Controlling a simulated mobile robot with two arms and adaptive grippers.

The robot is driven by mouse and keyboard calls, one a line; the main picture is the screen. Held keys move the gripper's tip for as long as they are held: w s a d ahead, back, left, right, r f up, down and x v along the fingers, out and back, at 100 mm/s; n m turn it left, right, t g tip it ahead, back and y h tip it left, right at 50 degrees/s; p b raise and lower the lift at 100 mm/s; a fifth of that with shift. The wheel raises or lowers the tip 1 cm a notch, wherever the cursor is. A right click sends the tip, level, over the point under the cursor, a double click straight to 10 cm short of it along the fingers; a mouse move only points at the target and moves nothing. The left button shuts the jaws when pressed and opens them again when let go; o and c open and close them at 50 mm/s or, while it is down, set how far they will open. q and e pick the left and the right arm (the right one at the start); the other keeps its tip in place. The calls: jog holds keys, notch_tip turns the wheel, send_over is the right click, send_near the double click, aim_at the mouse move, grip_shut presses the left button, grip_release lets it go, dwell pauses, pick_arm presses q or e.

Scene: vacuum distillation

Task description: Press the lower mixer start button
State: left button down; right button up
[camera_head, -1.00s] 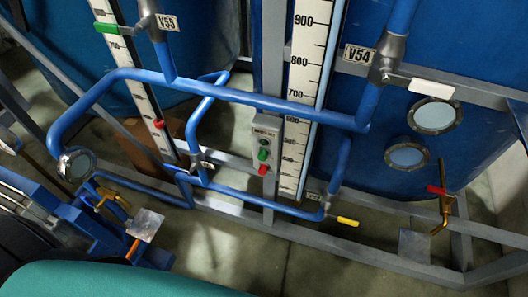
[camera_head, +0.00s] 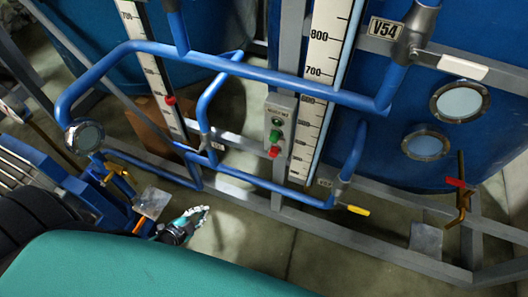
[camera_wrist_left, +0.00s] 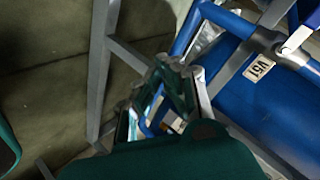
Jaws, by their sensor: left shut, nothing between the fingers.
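A small grey button box (camera_head: 280,120) is on the upright grey frame post near the middle of the head view. It carries a label, a green button (camera_head: 275,136) and a red button (camera_head: 274,152) below it. My left gripper (camera_head: 202,211) is low and to the left of the box, clearly apart from it, over the floor. It is shut and empty. In the wrist view the same gripper (camera_wrist_left: 170,90) shows its linkage, with frame bars and blue pipes beyond; I cannot make out the button box there. My right gripper is not in view.
Blue pipes (camera_head: 250,93) run in front of and around the box. A yellow-handled valve (camera_head: 356,210) and a red-handled valve (camera_head: 456,183) are to the right. Two scales (camera_head: 318,80) stand before blue tanks (camera_head: 400,110). Grey frame bars cross low down.

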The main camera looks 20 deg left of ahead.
pick_arm(q)
jog(key=w+d+r+m+t+h+b, duration=0.1)
jog(key=w+r+m+h, duration=0.15)
jog(key=r, duration=0.35)
jog(key=w+d+r+m+t+h, duration=0.1)
jog(key=w+r+m+t, duration=0.15)
jog(key=r, duration=0.25)
jog(key=d+r+m+h, duration=0.2)
jog(key=r+m, duration=0.1)
jog(key=r, duration=0.2)
jog(key=d+r+m+g+h+b, duration=0.1)
jog(key=d+r+m+h, duration=0.2)
jog(key=r+m, duration=0.1)
jog(key=s+d+r+m+g+h, duration=0.1)
jog(key=d+r+m+h, duration=0.1)
jog(key=r, duration=0.4)
jog(key=shift+d+r+m+h, duration=0.4)
jog(key=shift+m+h, duration=0.15)
jog(key=shift+m, duration=0.55)
jog(key=p, duration=0.2)
send_near(275, 136)
jog(key=shift+w+d+f, duration=0.85)
jog(key=shift+w+d, duration=0.6)
jog(key=shift+d, duration=1.3)
